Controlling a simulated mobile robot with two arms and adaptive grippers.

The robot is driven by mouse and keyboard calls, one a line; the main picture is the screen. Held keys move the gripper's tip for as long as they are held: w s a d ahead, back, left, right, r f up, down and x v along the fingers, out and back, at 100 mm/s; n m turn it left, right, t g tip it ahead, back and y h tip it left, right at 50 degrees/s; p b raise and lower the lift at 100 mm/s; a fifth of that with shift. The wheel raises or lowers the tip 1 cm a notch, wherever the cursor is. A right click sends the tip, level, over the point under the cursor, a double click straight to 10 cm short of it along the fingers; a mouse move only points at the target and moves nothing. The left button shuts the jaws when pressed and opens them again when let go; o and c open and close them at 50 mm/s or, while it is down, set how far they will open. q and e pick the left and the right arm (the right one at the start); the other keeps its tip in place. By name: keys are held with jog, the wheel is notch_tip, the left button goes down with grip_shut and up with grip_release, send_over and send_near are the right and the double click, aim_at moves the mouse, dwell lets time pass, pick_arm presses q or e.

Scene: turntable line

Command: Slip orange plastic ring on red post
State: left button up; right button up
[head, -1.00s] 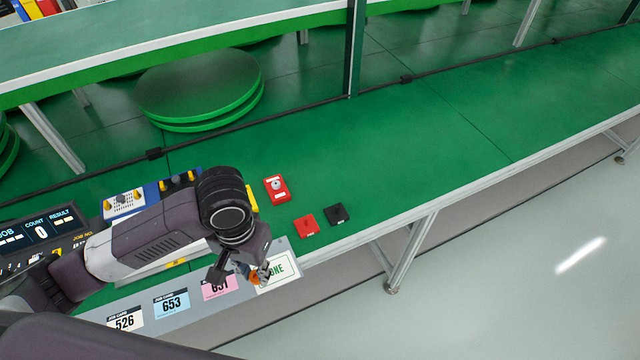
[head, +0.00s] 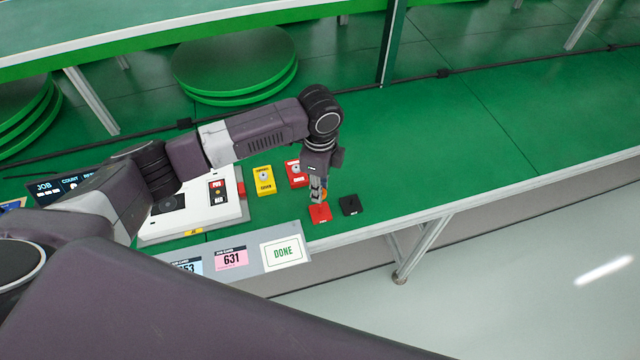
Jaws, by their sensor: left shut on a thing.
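The orange plastic ring (head: 324,194) is a small sliver of orange at the fingertips of my left gripper (head: 318,194). The gripper is shut on it and points down, and its fingers hide most of the ring. The red post's square red base (head: 320,214) lies on the green table right below the fingertips in the picture. The post itself is too small or hidden to make out. I cannot tell whether the ring touches it. My right gripper is not in view.
A black square base (head: 350,205) lies just right of the red one. A red box (head: 296,173) and a yellow box (head: 264,180) stand behind and left. A white control panel (head: 190,215) and a card strip (head: 250,254) are further left. The table is clear to the right.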

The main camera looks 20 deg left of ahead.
aim_at(320, 206)
pick_arm(q)
jog(key=shift+f+b, duration=0.4)
jog(key=shift+b, duration=0.1)
notch_tip(320, 206, down, 4)
jog(key=b, duration=0.4)
jog(key=shift+r, duration=0.2)
jog(key=shift+f, duration=0.35)
jog(key=shift+p, duration=0.4)
jog(key=shift+p, duration=0.6)
jog(key=shift+f, duration=0.7)
dwell(0.8)
